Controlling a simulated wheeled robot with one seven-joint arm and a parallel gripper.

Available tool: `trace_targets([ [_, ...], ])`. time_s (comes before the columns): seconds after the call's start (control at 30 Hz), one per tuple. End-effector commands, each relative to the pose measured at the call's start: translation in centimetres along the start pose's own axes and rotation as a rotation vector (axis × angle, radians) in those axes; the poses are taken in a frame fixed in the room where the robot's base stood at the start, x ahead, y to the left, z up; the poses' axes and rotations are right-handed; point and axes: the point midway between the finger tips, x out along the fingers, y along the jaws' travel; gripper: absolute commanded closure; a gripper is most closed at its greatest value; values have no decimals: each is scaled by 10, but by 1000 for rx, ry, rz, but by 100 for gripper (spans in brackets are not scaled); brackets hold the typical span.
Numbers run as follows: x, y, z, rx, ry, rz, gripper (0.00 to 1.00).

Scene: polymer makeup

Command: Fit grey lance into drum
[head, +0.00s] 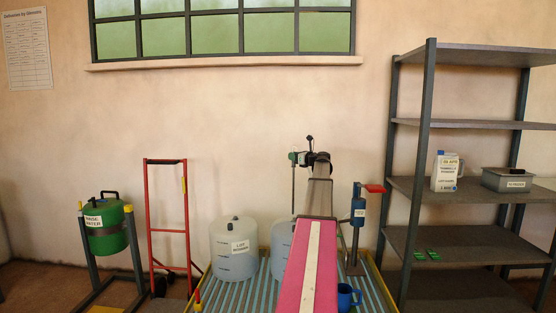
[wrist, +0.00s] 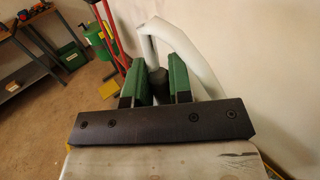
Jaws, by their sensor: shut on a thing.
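My gripper (wrist: 162,78) has green fingers, shut on a dark grey upright piece (wrist: 156,80), apparently the lance's upper part. In the head view my gripper (head: 299,158) is high above the drums, with the thin grey lance (head: 293,190) hanging upright below it. The lance's lower end comes down to about the top of a pale blue-grey drum (head: 279,250) and is partly hidden by my arm; I cannot tell whether it is in an opening. A similar labelled drum (head: 228,264) stands to the left.
Both drums stand on a ribbed tray with a yellow edge (head: 385,291). A red hand truck (head: 166,231), green drum (head: 104,240) and shelf unit (head: 465,182) flank the tray.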

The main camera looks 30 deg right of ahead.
Motion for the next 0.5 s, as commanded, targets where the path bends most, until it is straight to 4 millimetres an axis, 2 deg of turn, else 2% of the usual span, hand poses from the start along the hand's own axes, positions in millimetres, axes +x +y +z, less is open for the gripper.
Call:
trace_targets([
  [0.13, -10, -5, 2, 0, 0, -17, 100],
  [0.5, -11, -6, 2, -1, -1, -18, 100],
])
